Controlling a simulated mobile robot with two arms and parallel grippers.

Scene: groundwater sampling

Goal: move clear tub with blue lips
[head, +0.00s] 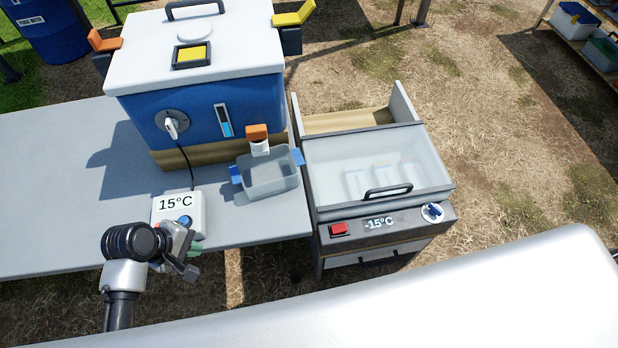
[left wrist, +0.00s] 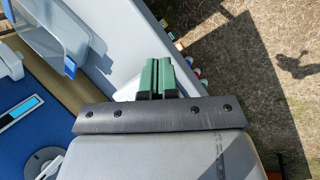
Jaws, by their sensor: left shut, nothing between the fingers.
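The clear tub with blue lips (head: 268,178) stands on the grey table near its right edge, in front of the blue cooler box. Part of it shows at the top left of the left wrist view (left wrist: 50,35). My left gripper (head: 190,262) is shut and empty, in front of the temperature display box and to the left of the tub, apart from it. Its green fingers (left wrist: 158,78) are together in the left wrist view. My right gripper is not in view.
The blue cooler box (head: 200,110) with a white lid stands behind the tub. A display box reading 15°C (head: 178,212) sits at the table's front. A freezer (head: 375,170) with a clear lid, reading -15°C, stands right of the table (head: 60,190). The table's left part is clear.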

